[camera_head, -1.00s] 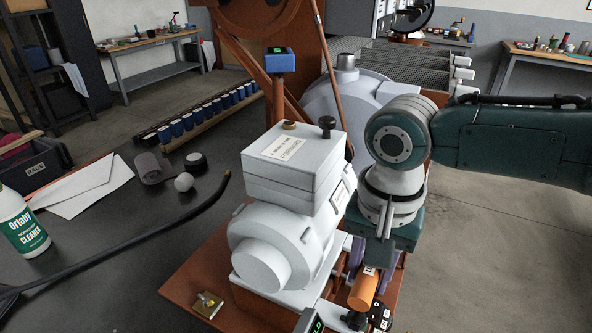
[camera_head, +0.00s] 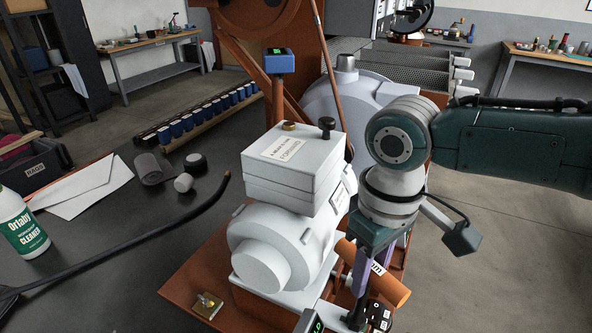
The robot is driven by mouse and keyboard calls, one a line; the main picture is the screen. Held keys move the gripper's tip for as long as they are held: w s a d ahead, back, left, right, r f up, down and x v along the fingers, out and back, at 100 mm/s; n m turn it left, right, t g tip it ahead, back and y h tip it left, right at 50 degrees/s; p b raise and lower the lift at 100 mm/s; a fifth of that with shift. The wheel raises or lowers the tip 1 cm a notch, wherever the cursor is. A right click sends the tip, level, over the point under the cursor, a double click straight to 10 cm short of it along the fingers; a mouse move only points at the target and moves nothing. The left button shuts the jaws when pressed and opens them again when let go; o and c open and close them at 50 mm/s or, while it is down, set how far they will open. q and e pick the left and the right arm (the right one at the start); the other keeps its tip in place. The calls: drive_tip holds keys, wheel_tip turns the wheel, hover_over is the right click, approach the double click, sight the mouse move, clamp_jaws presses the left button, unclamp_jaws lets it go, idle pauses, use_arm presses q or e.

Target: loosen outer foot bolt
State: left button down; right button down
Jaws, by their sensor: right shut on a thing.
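The grey motor unit (camera_head: 270,235) stands on a rust-coloured base (camera_head: 190,285). My right gripper (camera_head: 370,274) is low beside the motor's right side, pointing down, with its purple fingers shut on an orange-handled tool (camera_head: 393,287). The orange handle lies aslant, running from the motor side down to the right. A dark part (camera_head: 355,319) shows below the fingers; I cannot tell whether it is the tool's tip. The outer foot bolt cannot be made out; the gripper and tool cover that area. My left gripper is not in view.
A small device with a green display (camera_head: 312,319) is at the bottom edge, and a black block with a white label (camera_head: 379,315) sits near the tool. A brass-coloured piece (camera_head: 207,303) lies on the base's front left. A black hose (camera_head: 130,238) crosses the dark table. Open floor lies right.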

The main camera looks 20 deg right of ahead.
drive_tip(key=n, duration=1.3)
drive_tip(key=shift+w, duration=0.1)
drive_tip(key=n, duration=0.3)
drive_tip(key=shift+m, duration=0.5)
